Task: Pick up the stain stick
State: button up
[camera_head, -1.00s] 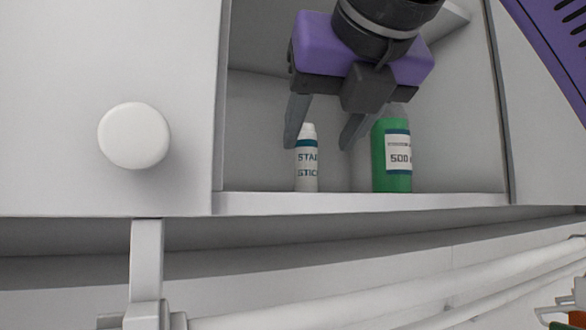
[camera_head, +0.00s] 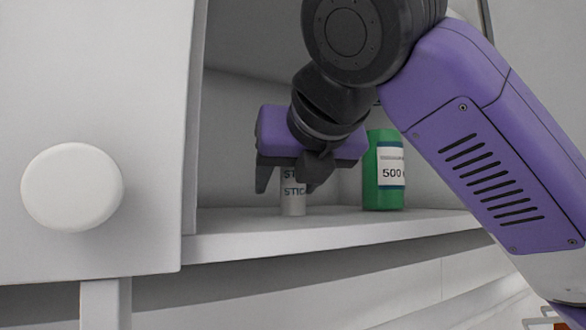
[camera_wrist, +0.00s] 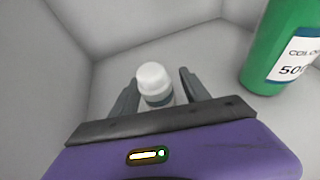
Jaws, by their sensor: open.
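The stain stick (camera_head: 292,196) is a small white tube with a teal band and lettering, upright on the cabinet shelf. In the head view my gripper hides its upper part. In the wrist view its white cap (camera_wrist: 153,77) shows between my two fingers. My gripper (camera_head: 288,186) is open, with one finger on each side of the stick's upper part. In the wrist view my gripper (camera_wrist: 157,92) shows a small gap beside the stick; I cannot tell whether either finger touches it.
A green bottle (camera_head: 384,172) with a white label stands on the shelf (camera_head: 330,226) to the right of the stick. It also shows in the wrist view (camera_wrist: 279,40). A white door with a round knob (camera_head: 72,187) is at the left. Cabinet walls enclose the shelf.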

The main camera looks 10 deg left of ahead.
grip_shut()
jog(key=shift+r, duration=0.2)
dwell(0.3)
